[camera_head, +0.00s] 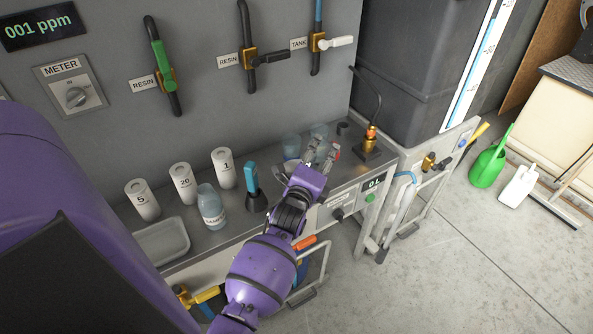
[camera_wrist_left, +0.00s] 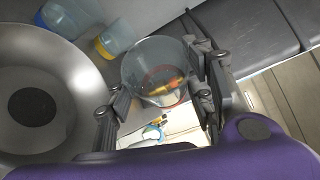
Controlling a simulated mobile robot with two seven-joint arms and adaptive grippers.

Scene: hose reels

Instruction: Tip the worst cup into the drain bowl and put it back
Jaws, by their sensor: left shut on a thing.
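My left gripper (camera_head: 322,152) reaches over the right part of the bench. It also shows in the left wrist view (camera_wrist_left: 160,92), with its fingers on either side of a clear cup (camera_wrist_left: 151,62) with a red band, shut on it. The steel drain bowl (camera_wrist_left: 75,72) with a dark centre lies left of the held cup in the wrist view. Two other clear cups stand beyond the bowl's rim, one with a blue band (camera_wrist_left: 63,17) and one with a yellow band (camera_wrist_left: 116,37). I cannot see whether the held cup touches the bench. My right gripper is not in view.
White canisters marked 5 (camera_head: 143,202), 20 (camera_head: 184,184) and 1 (camera_head: 224,169) stand left on the bench, near a labelled bottle (camera_head: 211,206), a blue-topped meter (camera_head: 252,180) and a clear tray (camera_head: 162,243). The display reads 001 ppm.

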